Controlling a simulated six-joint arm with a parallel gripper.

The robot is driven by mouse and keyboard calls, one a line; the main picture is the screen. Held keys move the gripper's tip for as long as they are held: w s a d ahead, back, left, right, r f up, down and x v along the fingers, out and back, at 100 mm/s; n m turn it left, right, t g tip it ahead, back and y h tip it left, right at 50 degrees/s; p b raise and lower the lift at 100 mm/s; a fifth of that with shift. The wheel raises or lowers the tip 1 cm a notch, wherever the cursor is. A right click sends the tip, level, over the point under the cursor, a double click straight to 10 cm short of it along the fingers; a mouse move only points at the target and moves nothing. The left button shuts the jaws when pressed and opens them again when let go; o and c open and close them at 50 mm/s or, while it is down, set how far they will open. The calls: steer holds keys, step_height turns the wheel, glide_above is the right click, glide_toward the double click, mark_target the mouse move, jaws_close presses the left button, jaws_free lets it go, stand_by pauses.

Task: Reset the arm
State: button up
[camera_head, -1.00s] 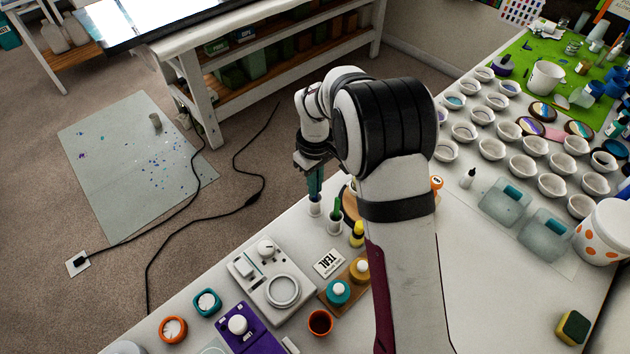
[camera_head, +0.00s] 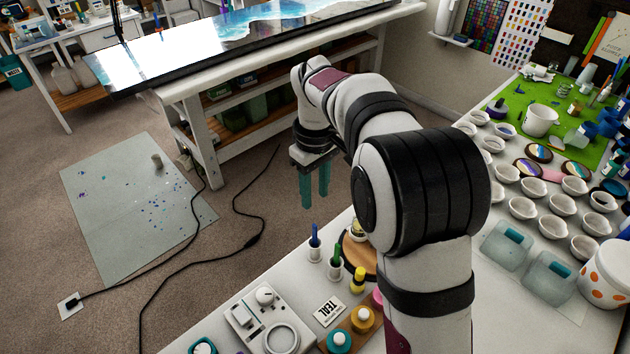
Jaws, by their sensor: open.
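My gripper (camera_head: 314,190) hangs in the air, its two teal fingers pointing down and apart with nothing between them. It appears above and beyond the bench edge, with the carpet behind it. Below it on the white bench (camera_head: 345,226) stand a blue-topped tool (camera_head: 314,240) and a green-topped tool (camera_head: 337,252), each upright in a small white holder. My arm rises from the bottom of the picture and hides part of the bench.
Many white cups (camera_head: 522,207), lidded tubs (camera_head: 505,244) and a dotted bucket (camera_head: 607,272) crowd the right.

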steer(key=s+d+r+m, duration=0.4)
steer(key=s+r, duration=0.2)
steer(key=s, duration=0.2)
steer(key=s+d+f+m+y, duration=0.1)
steer(key=s+m, duration=0.4)
steer(key=s, duration=0.6)
steer(key=s+d+f+m, duration=0.3)
steer(key=s+f+m, duration=0.1)
steer(key=s, duration=0.7)
steer(key=shift+s+m+y, duration=0.3)
steer(key=shift+m+y, duration=0.1)
steer(key=shift+m, duration=0.4)
steer(key=shift+d, duration=0.1)
